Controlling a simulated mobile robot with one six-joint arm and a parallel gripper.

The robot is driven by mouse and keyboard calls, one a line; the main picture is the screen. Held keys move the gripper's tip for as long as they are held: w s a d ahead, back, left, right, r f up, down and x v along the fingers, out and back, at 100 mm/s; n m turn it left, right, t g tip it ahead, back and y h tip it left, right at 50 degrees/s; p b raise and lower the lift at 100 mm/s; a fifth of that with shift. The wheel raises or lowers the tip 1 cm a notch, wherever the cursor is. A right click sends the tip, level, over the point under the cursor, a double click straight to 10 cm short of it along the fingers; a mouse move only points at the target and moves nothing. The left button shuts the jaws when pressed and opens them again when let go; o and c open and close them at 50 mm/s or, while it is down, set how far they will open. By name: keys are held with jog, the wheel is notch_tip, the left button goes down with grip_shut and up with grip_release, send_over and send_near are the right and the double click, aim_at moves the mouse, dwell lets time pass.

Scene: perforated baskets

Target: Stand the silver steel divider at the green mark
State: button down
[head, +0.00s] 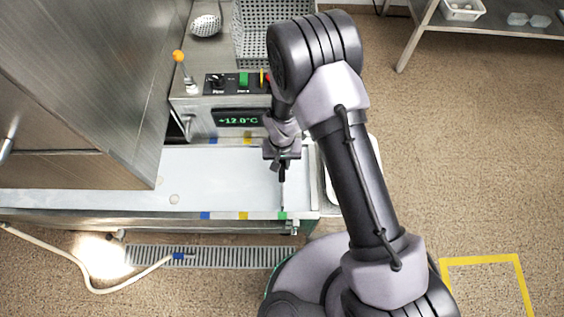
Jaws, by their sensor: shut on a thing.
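My gripper (282,176) points down over the right part of the pale shallow trough (225,178). It is shut on the silver steel divider (283,197), which shows only as a thin upright edge below the fingers. The divider lies in line with the green mark (282,215) on the trough's near rim. A blue mark (205,215) and a yellow mark (243,215) sit to its left. The far rim also has blue and yellow marks; its stretch behind my gripper is hidden. I cannot tell whether the divider's lower edge touches the trough floor.
A control panel (235,83) with an orange-knobbed lever (179,58) and a display (239,117) stands behind the trough. A perforated basket (252,50) is at the back. A large steel housing (85,85) covers the trough's left part. A white tray is partly hidden behind my arm.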

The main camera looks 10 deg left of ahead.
jog(key=shift+f+b, duration=1.25)
jog(key=shift+f, duration=0.35)
jog(key=shift+f+b, duration=0.55)
jog(key=shift+f, duration=0.05)
jog(key=c, duration=1.2)
grip_release()
notch_tip(320, 180, up, 18)
jog(key=p, duration=0.7)
jog(key=shift+f, duration=0.25)
